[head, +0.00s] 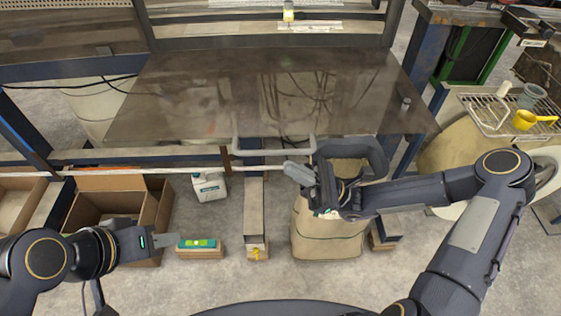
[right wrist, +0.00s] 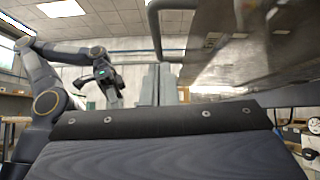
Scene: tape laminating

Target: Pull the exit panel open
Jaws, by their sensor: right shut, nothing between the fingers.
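The exit panel (head: 250,95) is a wide, brownish, glossy sheet in the middle of the head view. A pale bar handle (head: 275,152) sits at its near edge. In the right wrist view the panel (right wrist: 250,50) slants overhead at the right, with the dark handle (right wrist: 153,28) at its left edge. My right gripper (head: 290,170) is shut and empty, near the handle's right end and not holding it. Its fingers show together in the right wrist view (right wrist: 157,85). My left gripper (head: 165,241) is low at the left, away from the panel; its finger gap is unclear.
Open cardboard boxes (head: 105,215) and a white jug (head: 209,187) stand on the floor at the left. A beige sack-like bin (head: 325,230) stands below my right gripper. A rack with a yellow cup (head: 524,120) is at the right. A blue frame post borders the panel's right side.

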